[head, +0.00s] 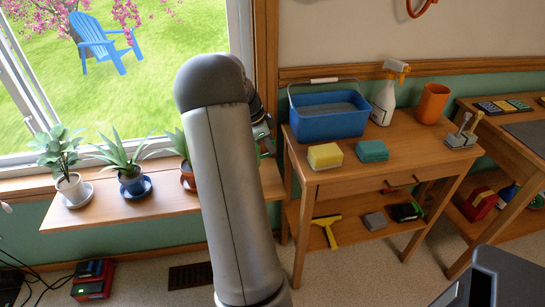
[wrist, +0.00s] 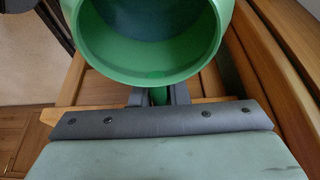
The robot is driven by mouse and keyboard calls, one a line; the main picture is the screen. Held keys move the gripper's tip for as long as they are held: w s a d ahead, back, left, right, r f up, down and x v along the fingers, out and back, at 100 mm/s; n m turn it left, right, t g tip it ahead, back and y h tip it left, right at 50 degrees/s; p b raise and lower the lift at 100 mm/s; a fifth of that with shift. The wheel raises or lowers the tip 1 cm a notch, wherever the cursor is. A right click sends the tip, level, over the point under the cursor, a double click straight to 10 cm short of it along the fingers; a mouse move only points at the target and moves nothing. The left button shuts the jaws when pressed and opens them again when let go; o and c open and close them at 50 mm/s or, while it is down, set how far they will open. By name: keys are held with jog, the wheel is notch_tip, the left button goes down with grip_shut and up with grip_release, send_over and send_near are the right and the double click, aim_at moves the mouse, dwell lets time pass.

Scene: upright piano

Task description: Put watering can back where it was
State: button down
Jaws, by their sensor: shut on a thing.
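The green watering can (wrist: 210,52) fills the top middle of the wrist view, its round open rim facing the camera. My gripper (wrist: 160,95) is shut on a narrow green part of the can just below the rim. Whether that part is the handle, I cannot tell. In the head view my arm stands in front of the gripper and hides most of it and the can, near the right end of the window shelf (head: 110,208). Whether the can touches a surface below is not clear.
Potted plants on saucers stand on the window shelf, including one in a blue pot (head: 131,184). Right of my arm, a wooden cart (head: 375,165) holds a blue bucket (head: 325,124), a spray bottle (head: 385,103), an orange pot (head: 433,104) and sponges. Wooden edges (wrist: 270,60) surround the can closely.

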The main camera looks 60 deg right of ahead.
jog(key=shift+w+d+f+b, duration=0.15)
jog(key=shift+d+f, duration=0.35)
jog(key=shift+f, duration=0.6)
jog(key=shift+d+f+b, duration=0.15)
jog(key=shift+d+f, duration=0.3)
jog(key=shift+f, duration=0.6)
jog(key=shift+w+d+f+b, duration=0.15)
jog(key=shift+d+f, duration=0.35)
jog(key=shift+f, duration=0.6)
jog(key=shift+s+f, duration=0.1)
jog(key=c, duration=1.4)
grip_release()
jog(key=shift+r, duration=0.2)
jog(key=p+v, duration=0.2)
jog(key=v, duration=1)
